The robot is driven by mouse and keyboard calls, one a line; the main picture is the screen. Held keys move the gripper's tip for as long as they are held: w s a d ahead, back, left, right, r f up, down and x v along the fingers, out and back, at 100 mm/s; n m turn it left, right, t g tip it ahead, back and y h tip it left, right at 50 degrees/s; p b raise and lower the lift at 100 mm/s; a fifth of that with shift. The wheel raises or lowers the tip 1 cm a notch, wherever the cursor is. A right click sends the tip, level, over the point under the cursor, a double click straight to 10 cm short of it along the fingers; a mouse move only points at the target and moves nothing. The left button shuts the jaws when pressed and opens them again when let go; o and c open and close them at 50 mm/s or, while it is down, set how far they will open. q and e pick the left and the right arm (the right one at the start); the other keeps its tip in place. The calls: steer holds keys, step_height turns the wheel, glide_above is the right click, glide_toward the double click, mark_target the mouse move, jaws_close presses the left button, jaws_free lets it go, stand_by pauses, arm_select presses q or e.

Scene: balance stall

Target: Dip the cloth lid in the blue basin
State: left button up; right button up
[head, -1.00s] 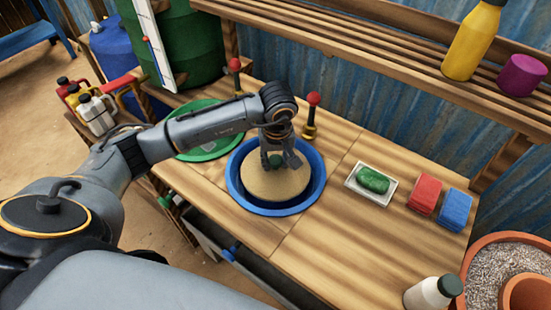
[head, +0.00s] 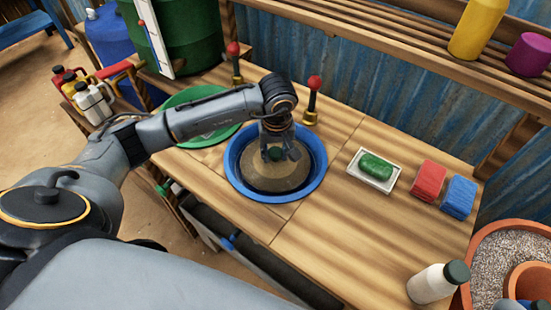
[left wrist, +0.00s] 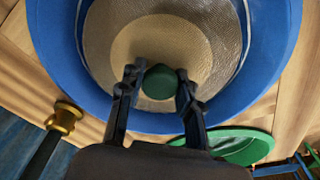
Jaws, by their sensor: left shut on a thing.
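The cloth lid (head: 266,177), a tan disc with a green knob (head: 275,154), is inside the blue basin (head: 235,180) on the wooden table. My left gripper (head: 278,152) is above the lid's middle, shut on the knob. In the left wrist view the knob (left wrist: 159,82) sits between the fingers (left wrist: 160,90). The cloth (left wrist: 158,42) is pale around the knob and greyer further out, where water seems to cover it. The lid sits low within the basin's rim.
A green round tray (head: 208,140) is left of the basin. Red-knobbed posts (head: 312,100) stand behind it. The table's front middle is clear.

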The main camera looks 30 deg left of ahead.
mark_target(276, 151)
arm_select(q)
steer(key=shift+r+p, duration=1.85)
steer(key=shift+r, duration=1.6)
steer(key=shift+c, duration=0.2)
steer(key=shift+r+p, duration=0.3)
steer(key=shift+r, duration=0.4)
steer(key=shift+r+p, duration=0.85)
steer(key=shift+r, duration=1.15)
